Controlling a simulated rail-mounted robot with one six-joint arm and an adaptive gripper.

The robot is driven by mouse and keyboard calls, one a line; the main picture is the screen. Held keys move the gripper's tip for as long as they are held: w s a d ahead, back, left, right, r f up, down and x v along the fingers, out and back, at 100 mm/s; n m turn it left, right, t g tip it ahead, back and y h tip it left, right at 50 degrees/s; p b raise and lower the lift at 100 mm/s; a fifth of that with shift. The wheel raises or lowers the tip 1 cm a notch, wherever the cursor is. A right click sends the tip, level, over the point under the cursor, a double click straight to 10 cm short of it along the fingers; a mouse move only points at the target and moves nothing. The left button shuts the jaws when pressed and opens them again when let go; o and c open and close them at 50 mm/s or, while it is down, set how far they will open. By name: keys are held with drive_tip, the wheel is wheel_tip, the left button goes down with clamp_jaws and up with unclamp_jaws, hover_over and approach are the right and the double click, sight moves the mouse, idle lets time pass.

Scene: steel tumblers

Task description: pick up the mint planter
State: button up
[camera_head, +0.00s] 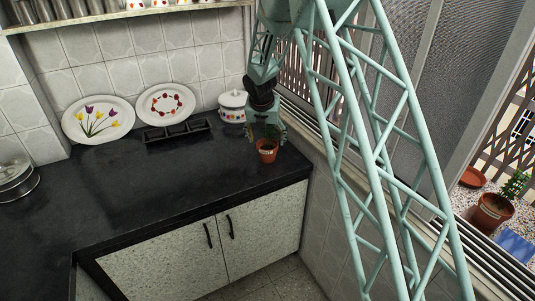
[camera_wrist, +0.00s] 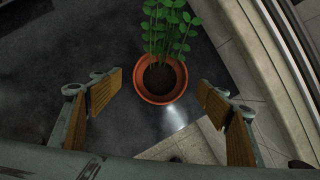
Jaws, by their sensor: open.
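The mint planter (camera_head: 267,155) is a small terracotta pot with a pale label. It stands upright on the black counter near its right end, by the window wall. In the wrist view the pot (camera_wrist: 160,100) shows from above, with dark soil and green leafy stems rising toward the top of the picture. My gripper (camera_head: 266,132) is just above the pot in the head view and hides much of the foliage. In the wrist view my gripper (camera_wrist: 159,92) is open, its wood-coloured finger pads apart on the left and right of the pot. No contact shows.
A white lidded pot (camera_head: 232,106), a black divided tray (camera_head: 177,131) and two decorated plates (camera_head: 99,120) stand at the back wall. The counter's front edge and the window frame are close to the planter. Another potted plant (camera_head: 492,211) stands outside. The counter's middle is clear.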

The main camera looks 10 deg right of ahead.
sight(267, 147)
drive_tip(key=shift+x, duration=0.8)
drive_tip(key=shift+b+x, duration=0.95)
drive_tip(key=shift+x, duration=1.65)
drive_tip(key=shift+c, duration=0.7)
drive_tip(key=c, duration=1.2)
drive_tip(key=shift+r, duration=0.2)
drive_tip(key=shift+r+p, duration=0.7)
drive_tip(key=shift+r, duration=0.95)
drive_tip(key=s, duration=0.5)
drive_tip(key=s+r, duration=0.1)
drive_tip(key=s, duration=0.4)
drive_tip(key=s+b, duration=0.1)
drive_tip(key=s, duration=0.5)
drive_tip(key=shift+r, duration=0.2)
